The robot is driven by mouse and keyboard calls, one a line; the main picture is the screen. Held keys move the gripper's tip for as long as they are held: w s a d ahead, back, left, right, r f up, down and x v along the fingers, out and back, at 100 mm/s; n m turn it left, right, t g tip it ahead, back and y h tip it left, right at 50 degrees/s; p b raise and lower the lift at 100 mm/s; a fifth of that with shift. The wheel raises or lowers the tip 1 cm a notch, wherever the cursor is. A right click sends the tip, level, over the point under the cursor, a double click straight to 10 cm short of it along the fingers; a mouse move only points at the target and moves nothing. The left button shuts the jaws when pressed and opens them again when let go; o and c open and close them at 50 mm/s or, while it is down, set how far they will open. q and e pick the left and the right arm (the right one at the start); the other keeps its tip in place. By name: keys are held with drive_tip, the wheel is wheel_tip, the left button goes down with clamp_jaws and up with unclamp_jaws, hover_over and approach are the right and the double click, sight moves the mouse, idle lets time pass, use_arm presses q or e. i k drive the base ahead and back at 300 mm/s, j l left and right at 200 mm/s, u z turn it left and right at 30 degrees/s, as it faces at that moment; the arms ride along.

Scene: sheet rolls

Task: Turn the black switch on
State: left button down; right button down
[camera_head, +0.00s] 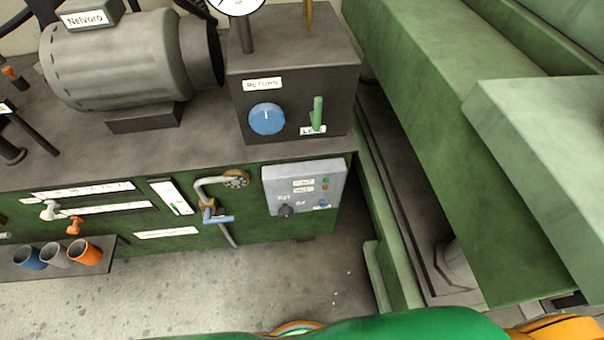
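A small black switch (286,211) sits at the lower left of a light grey control box (318,173) on the front of the green machine cabinet. Small lettering stands by the switch; I cannot read it or the switch's position surely. A small blue control (322,204) is to its right. Neither of my grippers is in view.
Above the box stand a blue knob (267,119) and a green lever (318,113) on a dark block. A bent pipe (208,190) with a blue handle is left of the box. A green machine body (440,130) fills the right. Grey floor (200,290) is open in front.

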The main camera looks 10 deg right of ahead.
sight(285, 213)
drive_tip(key=k+l+z, duration=0.1)
drive_tip(key=k+z, duration=0.15)
drive_tip(key=z, duration=0.25)
drive_tip(key=k+l+z, duration=0.15)
drive_tip(key=z, duration=0.35)
drive_tip(key=k+l, duration=0.05)
drive_tip(key=k, duration=0.05)
